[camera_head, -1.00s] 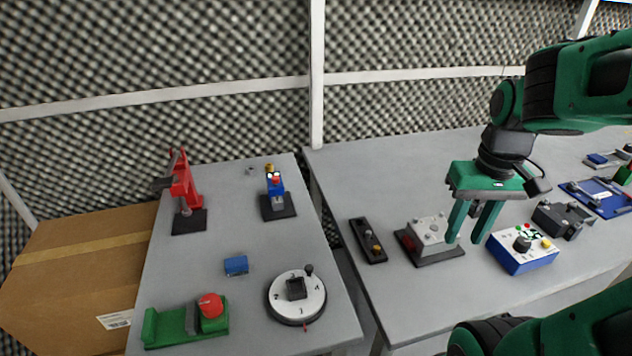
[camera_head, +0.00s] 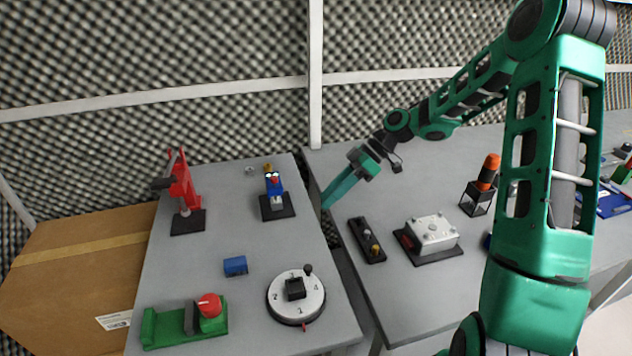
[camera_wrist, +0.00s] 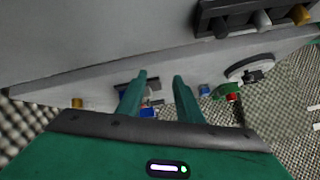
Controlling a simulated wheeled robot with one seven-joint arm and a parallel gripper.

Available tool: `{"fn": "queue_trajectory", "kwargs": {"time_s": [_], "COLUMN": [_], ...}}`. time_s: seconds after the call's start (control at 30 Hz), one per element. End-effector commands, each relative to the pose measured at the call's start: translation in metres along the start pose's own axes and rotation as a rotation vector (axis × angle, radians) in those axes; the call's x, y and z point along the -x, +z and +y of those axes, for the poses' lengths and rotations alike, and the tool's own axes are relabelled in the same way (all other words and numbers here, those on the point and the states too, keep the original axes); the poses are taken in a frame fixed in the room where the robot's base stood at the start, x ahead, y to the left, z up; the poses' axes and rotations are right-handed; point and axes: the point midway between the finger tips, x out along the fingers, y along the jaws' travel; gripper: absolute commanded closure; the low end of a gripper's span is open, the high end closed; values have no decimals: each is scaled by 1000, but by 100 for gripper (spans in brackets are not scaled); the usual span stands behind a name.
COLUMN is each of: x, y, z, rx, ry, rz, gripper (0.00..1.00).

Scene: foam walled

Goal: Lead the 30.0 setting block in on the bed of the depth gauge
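A blue upright device with a red part (camera_head: 274,184) stands on a dark base (camera_head: 283,211) at the back of the left table; it looks like the depth gauge. A light grey piece (camera_head: 277,202) shows low on it; I cannot tell whether that is a block. A small blue block (camera_head: 236,265) lies apart on the left table's middle. No 30.0 marking is readable. My gripper (camera_head: 326,202) is right of the blue device, over the gap between the tables. In the wrist view its fingers (camera_wrist: 160,77) are apart with nothing between them.
A red press (camera_head: 182,190) stands at back left. A numbered dial (camera_head: 296,296) and a green fixture with a red knob (camera_head: 187,322) stand in front. A dark tray of pegs (camera_head: 367,240) and a grey block on a dark base (camera_head: 430,235) sit on the right table.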

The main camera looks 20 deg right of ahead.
Motion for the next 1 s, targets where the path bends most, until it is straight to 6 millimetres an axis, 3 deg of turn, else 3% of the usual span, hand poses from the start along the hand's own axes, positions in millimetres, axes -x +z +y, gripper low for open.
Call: {"fn": "queue_trajectory", "kwargs": {"time_s": [0.1,0.37,0.8,1.0], "x": [-8,-5,-4,-15], "y": [-16,-40,-44,-48], "z": [17,35,37,35], "rx": [138,330,359,359], "ry": [-31,-31,-27,-30], "rz": [145,345,372,372], "gripper": [67,67,67,67]}}
